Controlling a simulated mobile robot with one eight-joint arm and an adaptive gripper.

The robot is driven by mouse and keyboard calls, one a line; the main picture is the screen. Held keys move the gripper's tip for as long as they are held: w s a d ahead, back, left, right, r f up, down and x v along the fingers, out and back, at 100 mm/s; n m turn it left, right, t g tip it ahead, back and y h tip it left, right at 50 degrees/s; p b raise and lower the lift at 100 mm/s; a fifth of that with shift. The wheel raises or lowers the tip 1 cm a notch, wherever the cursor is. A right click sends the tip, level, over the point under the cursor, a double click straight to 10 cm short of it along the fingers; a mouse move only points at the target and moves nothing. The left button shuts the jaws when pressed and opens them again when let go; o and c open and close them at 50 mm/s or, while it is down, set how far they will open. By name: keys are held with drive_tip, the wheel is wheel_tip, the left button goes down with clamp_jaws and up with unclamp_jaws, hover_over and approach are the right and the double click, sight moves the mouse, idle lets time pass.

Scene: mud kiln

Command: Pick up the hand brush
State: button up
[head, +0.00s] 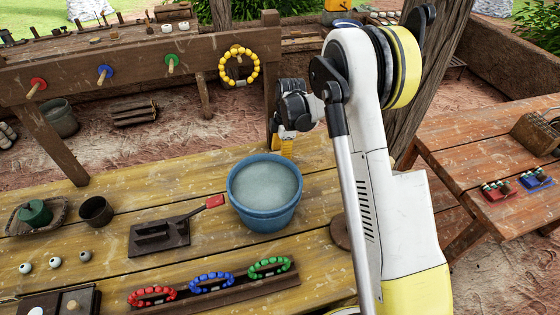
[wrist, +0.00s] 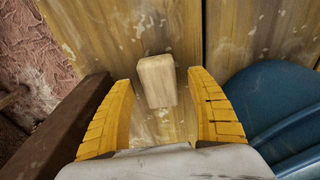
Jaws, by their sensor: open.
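The hand brush (wrist: 156,82) appears to be the small pale wooden block lying on the yellowed plank table in the wrist view. My gripper (wrist: 159,80) is open, its two yellow fingers on either side of the block, with gaps showing between them and it. I see no bristles, and I cannot tell how far above the table the fingertips are. In the head view my gripper (head: 283,146) hangs over the table's far part, just behind the blue bucket; the block is not visible there.
The blue water bucket (head: 264,196) stands close to my gripper and fills the right of the wrist view (wrist: 270,100). A dark wooden beam (wrist: 72,125) lies at its left. A red-handled iron (head: 160,238) and a bead-bracelet rack (head: 215,292) are nearer.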

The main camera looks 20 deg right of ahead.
sight(279, 155)
drive_tip(key=c, duration=1.3)
drive_tip(key=shift+r, duration=0.1)
drive_tip(key=shift+r+p, duration=0.35)
drive_tip(key=shift+r, duration=0.2)
wheel_tip(279, 155, up, 3)
drive_tip(key=shift+f+p, duration=0.1)
drive_tip(key=shift+p, duration=0.55)
drive_tip(key=s+d+r+p, duration=0.1)
drive_tip(key=d+r, duration=0.1)
drive_tip(key=d, duration=0.1)
drive_tip(key=s+d+r+p, duration=0.1)
drive_tip(key=d+r, duration=0.1)
drive_tip(key=d, duration=0.2)
drive_tip(key=s+d+r+p, duration=0.1)
drive_tip(key=d+r, duration=0.2)
drive_tip(key=d, duration=0.1)
drive_tip(key=shift+s+d, duration=0.1)
drive_tip(key=o, duration=0.6)
drive_tip(key=shift+c, duration=0.2)
drive_tip(key=c, duration=0.6)
